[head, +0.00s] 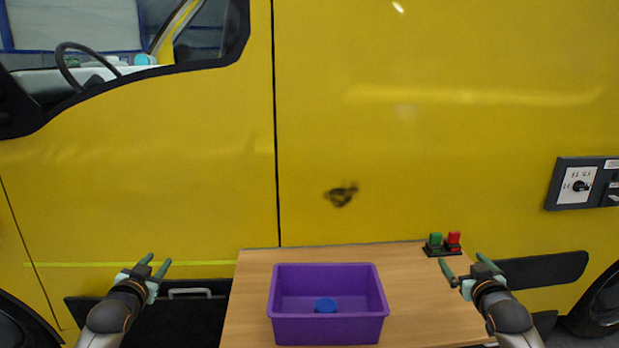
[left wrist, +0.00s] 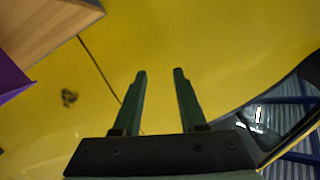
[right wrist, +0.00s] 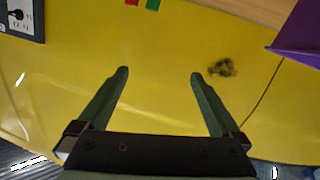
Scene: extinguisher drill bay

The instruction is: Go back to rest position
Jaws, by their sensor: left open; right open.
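My left gripper (head: 155,266) is open and empty, to the left of the wooden table and apart from it. Its two green fingers (left wrist: 160,75) stand apart with nothing between them in the left wrist view. My right gripper (head: 463,268) is open and empty by the table's right side, just in front of the green and red blocks. Its fingers (right wrist: 159,78) are spread with nothing between them in the right wrist view.
A purple bin (head: 328,329) with a blue round object (head: 325,305) inside stands on the wooden table (head: 420,310). A green block (head: 435,240) and a red block (head: 453,239) sit on a dark base at the back right. A yellow vehicle (head: 420,130) stands behind.

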